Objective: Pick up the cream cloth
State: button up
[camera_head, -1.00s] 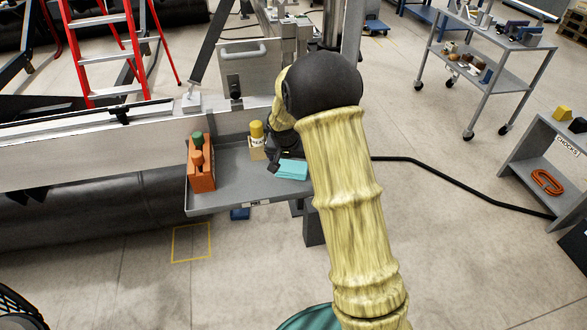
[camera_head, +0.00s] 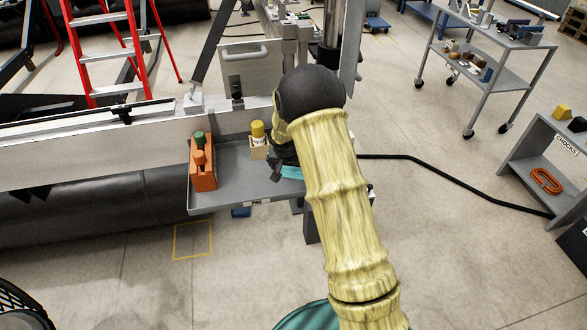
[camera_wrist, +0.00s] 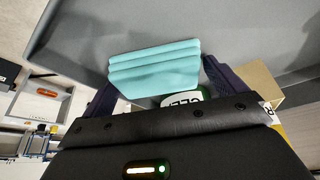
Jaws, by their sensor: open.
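I see no cream cloth in any view. A folded teal cloth (camera_head: 292,172) lies on the grey tray (camera_head: 240,190), mostly hidden by my arm in the head view. In the wrist view the teal cloth (camera_wrist: 155,68) is close ahead, between the two dark fingers of my gripper (camera_wrist: 160,86). My gripper is open and holds nothing. In the head view my gripper (camera_head: 278,175) is partly hidden beside my arm, over the tray's right part. I cannot tell whether the fingers touch the cloth.
An orange caddy (camera_head: 203,173) with bottles stands at the tray's left. A yellow-topped container (camera_head: 258,132) in a small cardboard box stands at the back. A labelled green-and-white item (camera_wrist: 180,98) sits beyond the cloth. A grey shelf (camera_head: 560,150) stands far right.

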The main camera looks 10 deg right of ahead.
aim_at(291, 168)
jog(key=shift+d, duration=0.2)
jog(key=c, duration=0.6)
jog(key=shift+w+d, duration=0.1)
jog(key=shift+w, duration=0.05)
jog(key=shift+c, duration=0.4)
jog(key=shift+w, duration=0.1)
jog(key=shift+s+d+r+b, duration=0.2)
jog(key=shift+d+r+b, duration=0.05)
jog(key=shift+b, duration=0.25)
jog(key=v, duration=0.2)
jog(key=w+b+v, duration=0.1)
jog(key=v, duration=0.3)
jog(key=shift+w+r, duration=0.15)
jog(key=shift+r, duration=0.35)
jog(key=s+b, duration=0.6)
jog(key=s, duration=1.3)
